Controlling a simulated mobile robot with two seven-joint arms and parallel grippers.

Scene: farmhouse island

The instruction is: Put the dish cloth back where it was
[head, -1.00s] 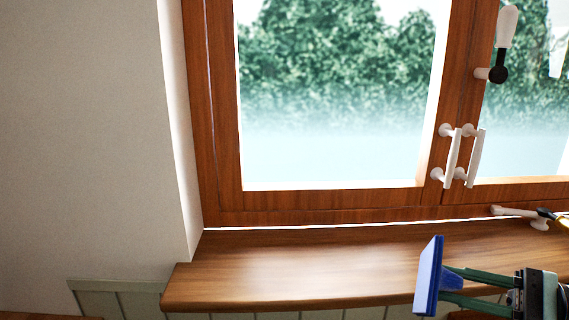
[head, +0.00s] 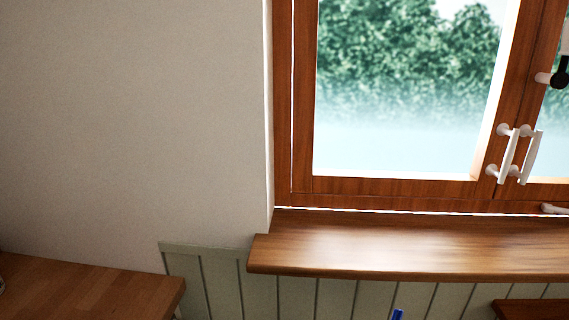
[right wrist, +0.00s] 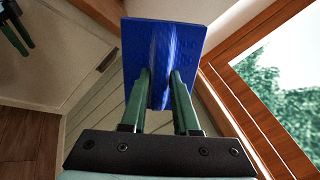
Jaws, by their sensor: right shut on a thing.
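The dish cloth (right wrist: 163,50) is a flat, stiff-looking blue piece, held upright between the green fingers of my right gripper (right wrist: 161,82) in the right wrist view. The gripper is shut on it. In the head view only a small blue tip of the cloth (head: 398,315) shows at the bottom edge, below the window sill; my right gripper is out of that view. My left gripper (right wrist: 27,48) shows at the upper left of the right wrist view, its two fingers apart with nothing seen between them. It is not in the head view.
A wooden window sill (head: 420,250) juts out under the brown-framed window (head: 400,190). A wooden counter (head: 80,290) is at the lower left, with a gap of green panelling (head: 220,280) between. Another wooden edge (head: 530,309) shows at the lower right.

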